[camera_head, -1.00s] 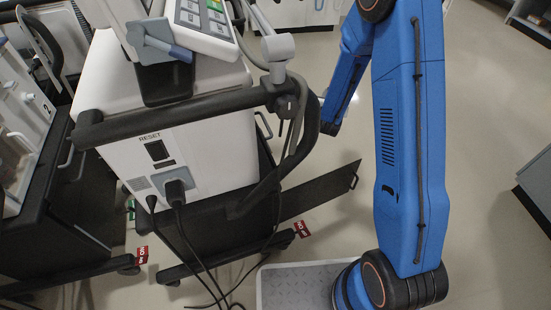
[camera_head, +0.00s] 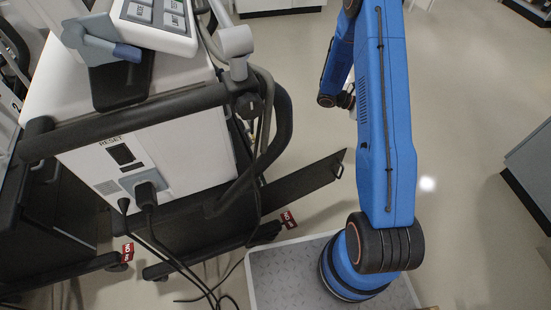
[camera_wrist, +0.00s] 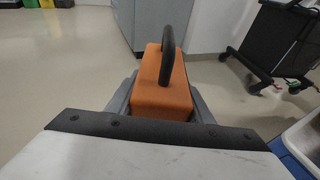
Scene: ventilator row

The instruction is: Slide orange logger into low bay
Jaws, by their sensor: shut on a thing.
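The orange logger (camera_wrist: 162,88) is a box with a black arched handle on top. It sits between the grey fingers of my gripper (camera_wrist: 160,104) in the wrist view, and the fingers are shut on it. Its lower part is hidden behind the dark edge of my wrist. In the head view my blue arm reaches away on the right, and neither gripper nor logger can be made out. The white ventilator (camera_head: 165,160) stands on a dark cart at left. A dark flat panel (camera_head: 300,183) sticks out low from the cart's right side. I cannot make out the low bay's opening.
Cables (camera_head: 150,230) hang from the ventilator's socket to the floor. The cart's handle rail (camera_head: 130,118) and a hose (camera_head: 272,140) jut out toward me. A black cart (camera_wrist: 275,42) stands at right in the wrist view. The floor (camera_head: 455,130) right of my arm is clear.

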